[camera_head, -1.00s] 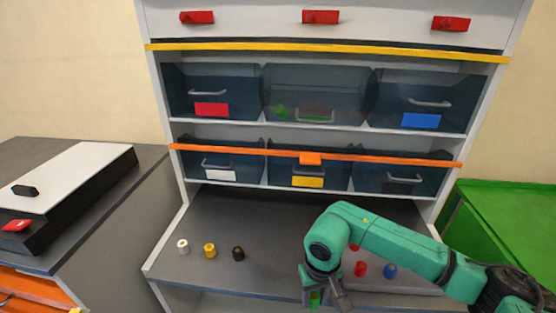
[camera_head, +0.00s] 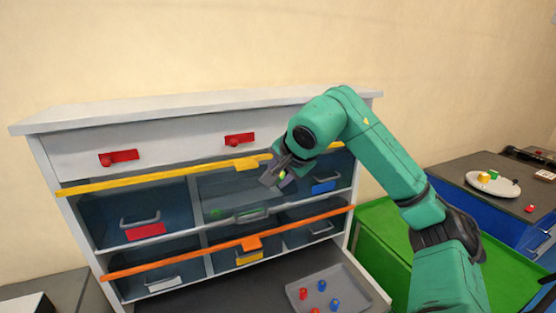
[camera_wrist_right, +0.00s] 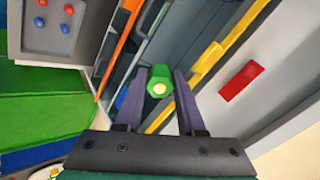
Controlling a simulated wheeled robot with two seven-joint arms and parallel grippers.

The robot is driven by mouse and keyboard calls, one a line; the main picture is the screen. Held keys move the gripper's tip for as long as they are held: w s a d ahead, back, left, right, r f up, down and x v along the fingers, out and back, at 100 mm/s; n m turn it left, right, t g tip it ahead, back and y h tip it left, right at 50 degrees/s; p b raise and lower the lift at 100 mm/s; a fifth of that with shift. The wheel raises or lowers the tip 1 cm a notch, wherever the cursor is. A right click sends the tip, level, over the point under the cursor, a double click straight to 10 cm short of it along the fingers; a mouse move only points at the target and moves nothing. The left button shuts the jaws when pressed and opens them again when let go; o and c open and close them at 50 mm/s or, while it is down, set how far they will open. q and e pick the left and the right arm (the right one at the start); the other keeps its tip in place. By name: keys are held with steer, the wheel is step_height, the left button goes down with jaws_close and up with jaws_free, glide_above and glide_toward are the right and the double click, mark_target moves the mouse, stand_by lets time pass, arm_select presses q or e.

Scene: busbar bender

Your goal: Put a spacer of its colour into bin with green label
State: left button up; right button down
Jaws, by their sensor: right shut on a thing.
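A green spacer (camera_wrist_right: 160,80) with a yellowish centre sits between the two fingers of my right gripper (camera_wrist_right: 161,88) in the right wrist view. In the head view my right gripper (camera_head: 276,178) is shut on it and holds it raised in front of the upper shelf row, near the yellow rail. The middle upper bin (camera_head: 235,188) is dark and see-through, with a handle at its front. A small green patch (camera_head: 215,212) shows at its left; the label itself is hard to make out. My left gripper is not in view.
A red-labelled bin (camera_head: 147,231) stands left of the middle bin and a blue-labelled bin (camera_head: 324,186) right. A yellow rail (camera_head: 130,182) and an orange rail (camera_head: 180,257) cross the shelf. A grey tray (camera_head: 345,275) holds red and blue spacers below.

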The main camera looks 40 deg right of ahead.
steer(key=shift+w+f, duration=0.1)
steer(key=shift+d, duration=0.1)
steer(key=shift+d, duration=0.1)
